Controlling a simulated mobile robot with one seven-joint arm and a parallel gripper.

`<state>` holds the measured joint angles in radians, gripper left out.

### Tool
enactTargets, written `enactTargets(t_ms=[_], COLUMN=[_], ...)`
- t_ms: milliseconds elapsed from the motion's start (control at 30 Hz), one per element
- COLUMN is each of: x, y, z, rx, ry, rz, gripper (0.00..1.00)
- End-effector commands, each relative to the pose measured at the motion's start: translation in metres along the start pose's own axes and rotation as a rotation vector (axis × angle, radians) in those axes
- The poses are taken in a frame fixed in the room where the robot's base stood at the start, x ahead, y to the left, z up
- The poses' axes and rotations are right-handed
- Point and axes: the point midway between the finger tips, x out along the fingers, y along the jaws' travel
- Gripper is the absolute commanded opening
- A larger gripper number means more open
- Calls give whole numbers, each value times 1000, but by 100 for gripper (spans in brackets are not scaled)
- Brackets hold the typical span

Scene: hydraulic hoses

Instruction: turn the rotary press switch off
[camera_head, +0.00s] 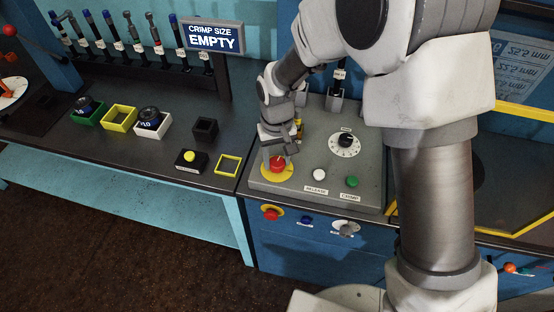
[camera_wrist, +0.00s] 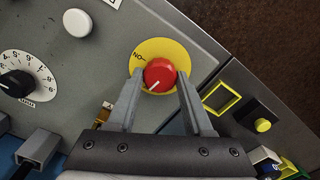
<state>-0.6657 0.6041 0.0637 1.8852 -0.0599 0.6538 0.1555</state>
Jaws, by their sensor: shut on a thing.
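The rotary press switch is a red round knob (camera_wrist: 160,74) on a yellow disc (camera_wrist: 172,46), seen from above in the wrist view. The disc's lettering reads ON upside down, at the knob's upper left. A white mark on the knob points to the lower left. In the head view the knob (camera_head: 277,166) sits at the front left of a grey control panel (camera_head: 310,194). My gripper (camera_wrist: 159,76) is shut on the knob, one finger on each side. It also shows in the head view (camera_head: 277,157), pointing down.
The panel also bears a white RELEASE button (camera_head: 320,174), a green CRIMP button (camera_head: 352,181) and a black numbered dial (camera_head: 345,141). On the left bench are a black box with a yellow button (camera_head: 189,157) and small coloured trays. A sign (camera_head: 212,37) reads CRIMP SIZE EMPTY.

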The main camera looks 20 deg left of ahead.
Motion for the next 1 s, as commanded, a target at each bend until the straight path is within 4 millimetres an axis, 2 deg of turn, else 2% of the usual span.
enactTargets(t_ms=[400, 933, 967, 1000], x=[0, 0, 0, 0], y=[0, 0, 0, 0], z=[0, 0, 0, 0], rx=[-170, -192, -192, -192], ry=[0, 0, 0, 0], rz=[-1, 0, 0, 0], gripper=[0, 0, 56, 64])
